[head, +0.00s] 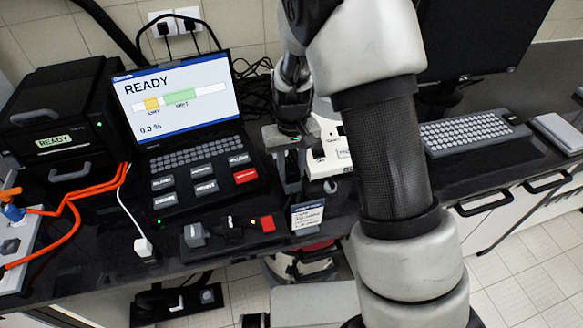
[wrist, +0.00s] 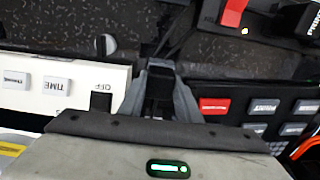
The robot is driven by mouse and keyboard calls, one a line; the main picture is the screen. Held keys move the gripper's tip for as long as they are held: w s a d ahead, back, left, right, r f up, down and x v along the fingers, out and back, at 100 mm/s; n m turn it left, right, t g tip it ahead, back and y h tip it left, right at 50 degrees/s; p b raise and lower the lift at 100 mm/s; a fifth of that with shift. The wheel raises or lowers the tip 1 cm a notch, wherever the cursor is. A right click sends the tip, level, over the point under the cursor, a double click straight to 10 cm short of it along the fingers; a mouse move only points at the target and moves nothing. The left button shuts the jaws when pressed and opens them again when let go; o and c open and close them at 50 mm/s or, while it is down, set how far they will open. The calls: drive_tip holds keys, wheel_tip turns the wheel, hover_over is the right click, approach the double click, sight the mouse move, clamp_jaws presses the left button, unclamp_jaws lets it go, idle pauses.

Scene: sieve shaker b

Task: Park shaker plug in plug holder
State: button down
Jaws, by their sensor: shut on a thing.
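My gripper (head: 291,182) points down between the laptop-like controller and the white shaker panel, above the dark worktop. In the wrist view its grey fingers (wrist: 160,105) are closed on a small dark piece (wrist: 160,88), which I take to be the shaker plug; its shape is mostly hidden between the fingers. A low black block (head: 250,230) with a grey plug-like piece (head: 195,236), a small light and a red square lies at the front edge, left of my gripper. I cannot tell for certain which fixture is the plug holder.
The controller (head: 175,95) reads READY. The white shaker panel (wrist: 60,85) is close beside the fingers. A small label stand (head: 307,215) stands at the worktop's front edge. A white plug (head: 142,246) with a white cable lies at left. A keyboard (head: 470,131) is at right.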

sight(292, 168)
drive_tip(key=c, duration=1.2)
unclamp_jaws()
wheel_tip(292, 168, up, 17)
drive_tip(key=shift+r, duration=0.2)
drive_tip(key=s+d+r+m+t, duration=0.1)
drive_tip(key=s+d+r+t, duration=0.1)
drive_tip(key=s+d+r, duration=0.55)
drive_tip(key=s+r+t, duration=0.1)
drive_tip(key=s, duration=0.3)
drive_tip(key=s+d+r+m+t, duration=0.1)
drive_tip(key=s, duration=0.4)
drive_tip(key=s+d+r+t+p, duration=0.1)
drive_tip(key=s, duration=0.3)
drive_tip(key=shift+s+d+t, duration=0.1)
drive_tip(key=shift+s+t, duration=0.15)
drive_tip(key=shift+t, duration=0.05)
